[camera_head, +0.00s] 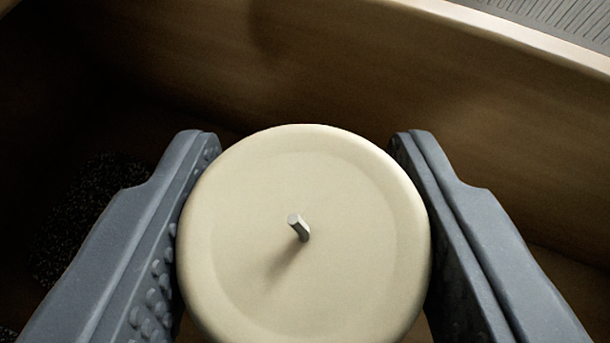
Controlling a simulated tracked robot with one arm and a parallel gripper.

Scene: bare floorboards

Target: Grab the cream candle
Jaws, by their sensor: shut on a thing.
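The cream candle (340,270) is a round, pale cylinder seen from above, with a short grey wick at its centre. It fills the lower middle of the view. My gripper (303,145) has one grey-blue studded finger on each side of the candle, and both are shut against its sides. The candle's lower part is hidden beneath its top, so I cannot tell whether it touches a surface below.
A dark speckled thing (85,215) lies in shadow at the left. A grey ribbed surface (570,18) shows beyond the rim at the top right.

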